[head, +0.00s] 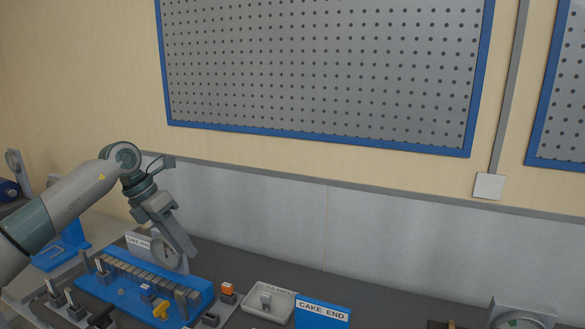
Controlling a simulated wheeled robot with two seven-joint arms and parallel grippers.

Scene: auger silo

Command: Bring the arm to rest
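My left arm comes in from the left, bent at a raised joint, and its gripper (188,248) hangs down and to the right above the blue auger unit (125,290). The fingers show edge-on, so I cannot tell whether they are open or shut, and I see nothing held in them. A round dial gauge (165,252) stands right behind the fingers and is partly covered by them. I cannot tell whether the fingers touch it. My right gripper does not show.
A yellow knob (161,309) sits at the unit's front. Another gauge (520,318) stands far right. Dark bench between is mostly clear. A pegboard (320,70) hangs behind.

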